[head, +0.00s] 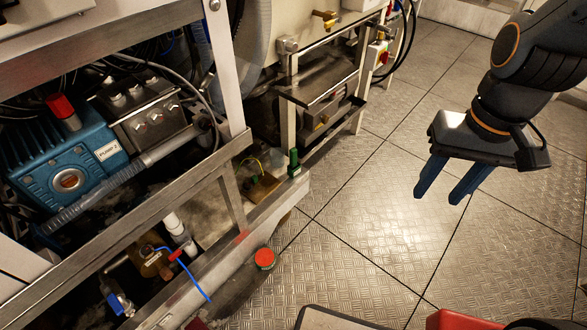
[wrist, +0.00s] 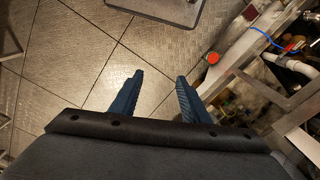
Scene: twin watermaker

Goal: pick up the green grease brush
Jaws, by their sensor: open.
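A small upright green object (head: 294,160), which looks like the green grease brush, stands on the light metal ledge at the foot of the machine frame in the head view. Its bristles cannot be made out, and I cannot pick it out clearly in the wrist view. My gripper (head: 437,195) is open and empty, with its two blue fingers pointing down over the floor. It is well to the right of the green object and apart from it. In the wrist view the fingers (wrist: 160,77) have only floor between them.
Metal rails (head: 235,170) of the machine frame stand around the blue pump (head: 70,165). A red round cap (head: 265,258) sits by the ledge, also in the wrist view (wrist: 212,58). A red object (head: 460,320) is at the bottom edge. The plated floor (head: 365,230) between is clear.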

